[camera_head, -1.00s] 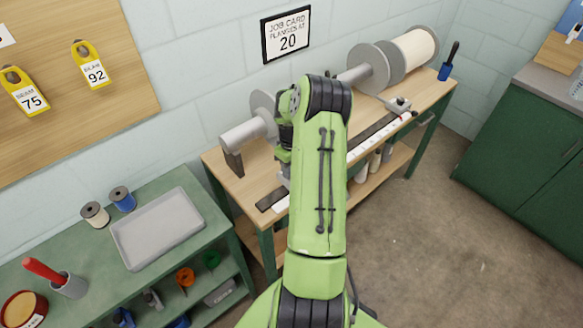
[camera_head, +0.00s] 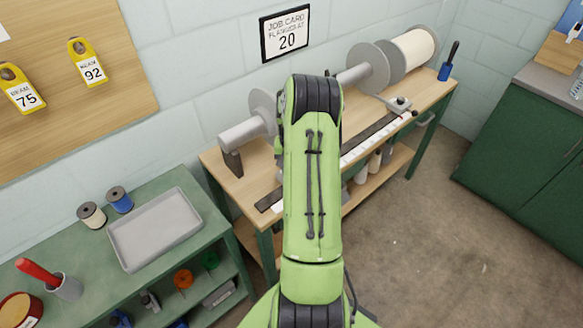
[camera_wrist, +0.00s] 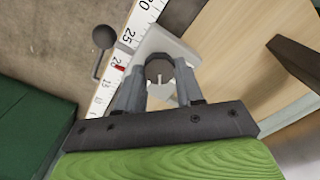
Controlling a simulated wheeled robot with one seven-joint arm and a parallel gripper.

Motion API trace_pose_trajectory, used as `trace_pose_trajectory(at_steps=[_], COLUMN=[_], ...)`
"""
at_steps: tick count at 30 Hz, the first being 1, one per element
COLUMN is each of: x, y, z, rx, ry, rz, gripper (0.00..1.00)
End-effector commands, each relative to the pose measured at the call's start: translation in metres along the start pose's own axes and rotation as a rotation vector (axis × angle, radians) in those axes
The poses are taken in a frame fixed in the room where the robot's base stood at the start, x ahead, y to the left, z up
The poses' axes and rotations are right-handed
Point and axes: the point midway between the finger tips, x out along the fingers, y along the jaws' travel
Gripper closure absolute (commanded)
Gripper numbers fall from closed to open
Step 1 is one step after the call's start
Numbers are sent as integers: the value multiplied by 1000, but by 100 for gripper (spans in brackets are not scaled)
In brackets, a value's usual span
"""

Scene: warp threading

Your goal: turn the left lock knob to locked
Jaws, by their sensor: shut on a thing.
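In the wrist view a round dark lock knob (camera_wrist: 159,67) with a pale pointer mark sits on a light grey block (camera_wrist: 158,42) beside the ruler. My gripper (camera_wrist: 160,80) is shut on this knob, one finger on each side of it. The pointer mark runs roughly up and down in the wrist picture. In the head view my green arm hides the gripper and this knob. Another dark knob on a grey block (camera_head: 399,104) is uncovered at the right end of the bench.
The white ruler (camera_wrist: 128,45) has a red mark near it, and a black ball lever (camera_wrist: 103,37) stands close by. A grey shaft with flanges (camera_head: 367,66) runs behind my arm on the wooden bench. A green table with a grey tray (camera_head: 155,230) stands at left.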

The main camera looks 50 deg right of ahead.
Motion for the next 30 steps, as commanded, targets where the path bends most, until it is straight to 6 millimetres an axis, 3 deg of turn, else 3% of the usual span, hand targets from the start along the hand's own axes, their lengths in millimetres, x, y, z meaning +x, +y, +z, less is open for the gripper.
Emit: trace_pose_trajectory(at_steps=[15, 30], x=[0, -1], y=[1, 1], z=[-1, 0], rx=[425, 577], ry=[3, 3], rz=[-1, -2], gripper=[94, 94])
